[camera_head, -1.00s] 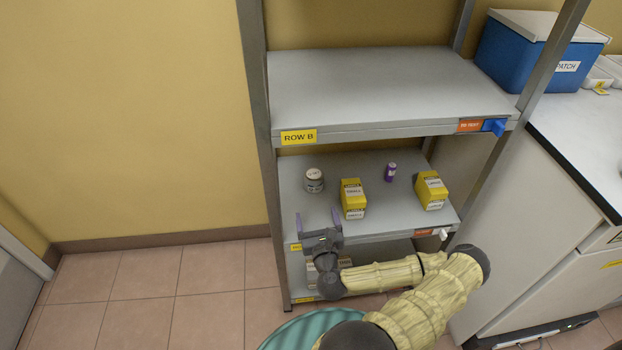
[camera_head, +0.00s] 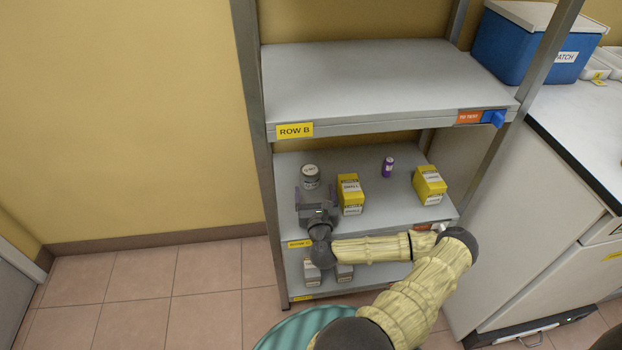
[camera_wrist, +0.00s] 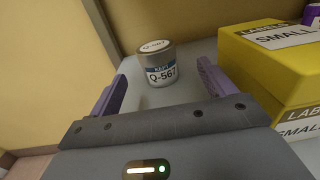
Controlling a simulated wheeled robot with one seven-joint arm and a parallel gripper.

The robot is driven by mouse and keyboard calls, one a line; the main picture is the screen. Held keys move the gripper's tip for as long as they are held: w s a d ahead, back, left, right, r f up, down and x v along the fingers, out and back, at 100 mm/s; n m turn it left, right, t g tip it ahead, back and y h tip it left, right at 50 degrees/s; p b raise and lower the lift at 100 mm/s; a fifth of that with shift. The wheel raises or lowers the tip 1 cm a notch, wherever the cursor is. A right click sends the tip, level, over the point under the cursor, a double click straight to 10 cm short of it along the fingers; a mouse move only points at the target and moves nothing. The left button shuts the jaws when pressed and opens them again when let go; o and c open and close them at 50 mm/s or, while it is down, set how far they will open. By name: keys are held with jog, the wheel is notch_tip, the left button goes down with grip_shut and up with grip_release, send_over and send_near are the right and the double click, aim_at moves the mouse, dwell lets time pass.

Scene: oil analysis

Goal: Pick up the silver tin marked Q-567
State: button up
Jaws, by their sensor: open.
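The silver tin (camera_wrist: 158,65) stands upright on the middle shelf, with a white lid and a label reading Q-567 in the wrist view. In the head view the tin (camera_head: 310,176) is near the shelf's left end. My gripper (camera_wrist: 153,88) is open, with one purple finger to each side of the line to the tin. The tin is just beyond the fingertips, roughly centred between them, and not held. In the head view my gripper (camera_head: 315,192) is in front of the tin and hides its lower part.
A yellow box (camera_head: 350,194) stands close to the right of the tin, near my right finger in the wrist view (camera_wrist: 268,80). A purple vial (camera_head: 388,167) and another yellow box (camera_head: 430,185) are farther right. The upper shelf (camera_head: 370,85) is overhead and empty.

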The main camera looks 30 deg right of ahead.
aim_at(312, 180)
jog(key=x, duration=0.5)
jog(key=shift+w+b, duration=0.15)
jog(key=shift+b, duration=0.2)
jog(key=b+x, duration=0.1)
jog(key=x, duration=0.3)
jog(key=shift+w+a, duration=0.15)
jog(key=shift+w, duration=0.05)
jog(key=shift+w+d+b, duration=0.3)
jog(key=shift+w, duration=0.15)
jog(key=shift+s, duration=0.1)
jog(key=shift+c, duration=0.2)
jog(key=c, duration=1.1)
